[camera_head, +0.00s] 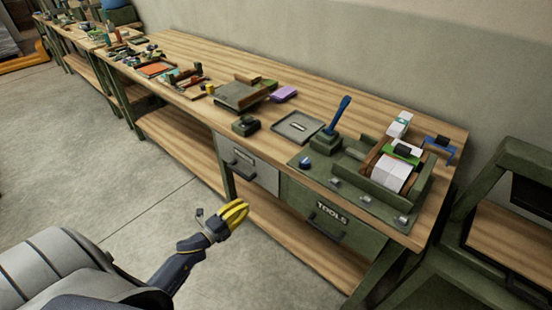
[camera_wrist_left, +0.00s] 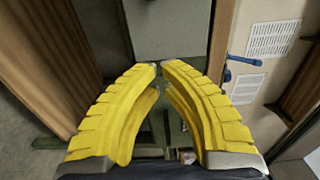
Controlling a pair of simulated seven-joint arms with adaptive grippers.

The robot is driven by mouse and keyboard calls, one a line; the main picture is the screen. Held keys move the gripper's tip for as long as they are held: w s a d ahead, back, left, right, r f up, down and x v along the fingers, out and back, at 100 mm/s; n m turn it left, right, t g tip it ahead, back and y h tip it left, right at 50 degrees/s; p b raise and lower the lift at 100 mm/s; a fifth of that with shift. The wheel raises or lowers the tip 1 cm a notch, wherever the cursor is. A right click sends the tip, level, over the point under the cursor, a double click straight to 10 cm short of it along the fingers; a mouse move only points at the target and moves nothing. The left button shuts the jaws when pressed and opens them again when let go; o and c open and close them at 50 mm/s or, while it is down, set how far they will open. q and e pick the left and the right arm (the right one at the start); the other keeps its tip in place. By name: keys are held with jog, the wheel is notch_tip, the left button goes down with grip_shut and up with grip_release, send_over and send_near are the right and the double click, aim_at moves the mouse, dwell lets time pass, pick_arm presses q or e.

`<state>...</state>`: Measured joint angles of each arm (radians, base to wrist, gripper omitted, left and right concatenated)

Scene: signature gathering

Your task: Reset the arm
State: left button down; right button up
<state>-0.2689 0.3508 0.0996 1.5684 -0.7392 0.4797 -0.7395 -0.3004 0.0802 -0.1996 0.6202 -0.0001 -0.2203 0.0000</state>
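My left gripper (camera_head: 236,214) has yellow fingers and a dark arm. In the head view it is low in front of the workbench (camera_head: 190,50), over the floor and apart from the drawers. In the left wrist view its two curved fingers (camera_wrist_left: 159,68) nearly meet at the tips, and nothing is seen held between them. My right gripper shows in neither view.
The bench front has a grey drawer (camera_head: 247,163) and a green drawer (camera_head: 330,220). On top are a green paper device (camera_head: 405,190), a blue-handled tool (camera_head: 338,115), a grey tray (camera_head: 298,127) and a purple item (camera_head: 284,93). Floor left of the arm is clear.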

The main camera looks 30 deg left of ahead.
pick_arm(q)
jog(key=s+a+f+n+g+y, duration=0.1)
jog(key=s+a+f+n+y, duration=0.1)
jog(key=f+n, duration=0.3)
jog(key=s+a+f+n+g+y, duration=0.1)
jog(key=a+f+n+g+y, duration=0.15)
jog(key=f, duration=0.55)
jog(key=s+d+f+n+g+y, duration=0.1)
jog(key=s+f+n+g, duration=0.15)
jog(key=s+f, duration=0.5)
jog(key=s+f+n+g, duration=0.25)
jog(key=s+f, duration=0.25)
jog(key=f, duration=0.5)
jog(key=s+d+f+n+g, duration=0.2)
jog(key=s+d+f, duration=0.1)
jog(key=s+f, duration=0.4)
jog(key=s+d+f+n+g, duration=0.25)
jog(key=s+f, duration=0.25)
jog(key=s, duration=0.4)
jog(key=s+d+f+g, duration=0.1)
jog(key=s+d+f, duration=0.1)
jog(key=s+d, duration=0.3)
jog(key=s+d+f+g+h, duration=0.1)
jog(key=s+d, duration=0.4)
jog(key=s, duration=0.5)
notch_tip(320, 180, down, 2)
jog(key=shift+d+f+g, duration=0.1)
jog(key=shift+d+g, duration=0.2)
jog(key=shift+g, duration=0.2)
